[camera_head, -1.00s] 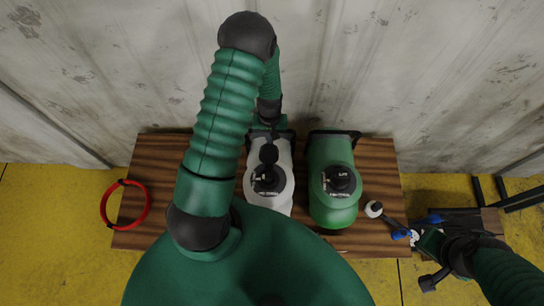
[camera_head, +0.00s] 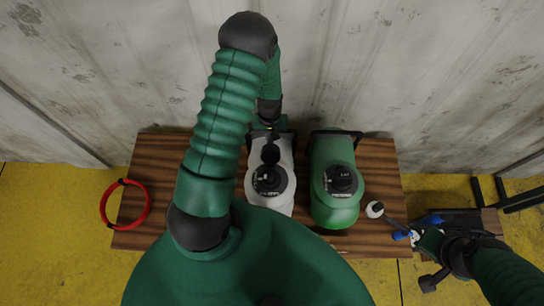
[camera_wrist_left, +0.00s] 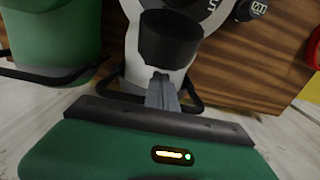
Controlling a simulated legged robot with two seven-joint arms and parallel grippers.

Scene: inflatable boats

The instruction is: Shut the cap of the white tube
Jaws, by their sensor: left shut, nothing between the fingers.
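In the left wrist view the cap (camera_wrist_left: 170,36) shows as a dark cup above the white tube (camera_wrist_left: 132,62). My left gripper (camera_wrist_left: 162,84) is shut and empty, its fingertips just behind the open cap. I cannot tell whether they touch it. My right gripper (camera_head: 414,238) is at the far right beside blue parts; its fingers are unclear.
A small white-and-black bottle (camera_head: 375,209) is near the table's right edge. A corrugated wall (camera_head: 400,80) is close behind the wooden table (camera_head: 150,190).

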